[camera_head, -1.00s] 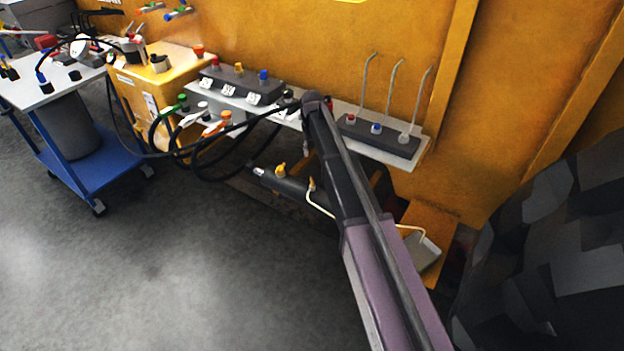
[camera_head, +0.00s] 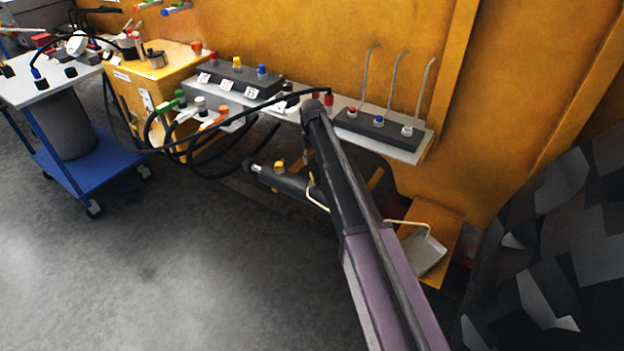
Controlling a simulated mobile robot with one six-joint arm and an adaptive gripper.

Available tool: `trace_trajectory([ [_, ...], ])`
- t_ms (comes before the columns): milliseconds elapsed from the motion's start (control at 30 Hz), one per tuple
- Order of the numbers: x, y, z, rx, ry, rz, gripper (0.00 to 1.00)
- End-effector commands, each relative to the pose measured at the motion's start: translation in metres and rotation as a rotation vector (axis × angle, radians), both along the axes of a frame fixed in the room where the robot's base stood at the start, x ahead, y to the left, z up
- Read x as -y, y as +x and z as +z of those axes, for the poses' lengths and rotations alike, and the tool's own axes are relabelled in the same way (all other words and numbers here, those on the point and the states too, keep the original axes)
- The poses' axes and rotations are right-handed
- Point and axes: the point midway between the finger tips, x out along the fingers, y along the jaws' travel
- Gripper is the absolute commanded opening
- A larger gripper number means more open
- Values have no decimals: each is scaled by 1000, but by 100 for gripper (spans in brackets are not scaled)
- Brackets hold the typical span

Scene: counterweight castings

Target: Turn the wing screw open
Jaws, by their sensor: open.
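I cannot make out for certain which fitting is the wing screw. A small yellow fitting (camera_head: 280,166) stands on top of a dark cylinder (camera_head: 288,180) low under the shelf. My arm (camera_head: 345,190) rises from the bottom right and its dark elbow is in front of the shelf. The arm covers the right end of the cylinder. My gripper does not show; it may be hidden behind the arm.
A grey shelf (camera_head: 423,147) along the yellow wall carries dark blocks with coloured knobs. Black hoses (camera_head: 205,165) hang left of my arm. A yellow cabinet (camera_head: 160,90) and blue trolley (camera_head: 95,170) stand left. The left foreground floor is clear.

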Motion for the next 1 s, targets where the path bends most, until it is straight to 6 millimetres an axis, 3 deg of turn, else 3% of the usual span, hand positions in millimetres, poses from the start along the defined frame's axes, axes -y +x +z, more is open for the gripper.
trace_trajectory([
  [700, 0, 0, -58, 0, 0, 0, 46],
  [1000, 0, 0, -72, 0, 0, 0, 46],
])
